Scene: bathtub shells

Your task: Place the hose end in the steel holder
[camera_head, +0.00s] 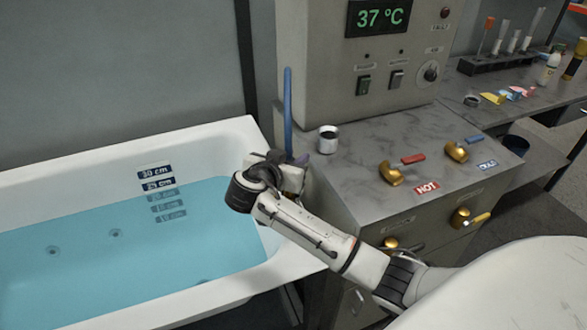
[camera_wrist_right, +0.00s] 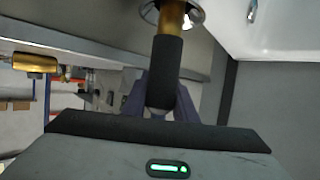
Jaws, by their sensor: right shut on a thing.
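The steel holder (camera_head: 328,139) is a small open cup on the left edge of the cabinet top. A blue hose (camera_head: 288,105) stands up from the gripper in the head view. A round steel rim (camera_wrist_right: 183,14) overlaps the brass part; I cannot tell whether it is the holder. My left gripper is out of view.
The white bathtub (camera_head: 225,135) with blue water is at left. The grey cabinet (camera_head: 350,180) carries brass taps (camera_head: 391,174) and a HOT label right of the holder. A control panel (camera_head: 375,50) rises behind. A bench with a test tube rack (camera_head: 490,62) is at far right.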

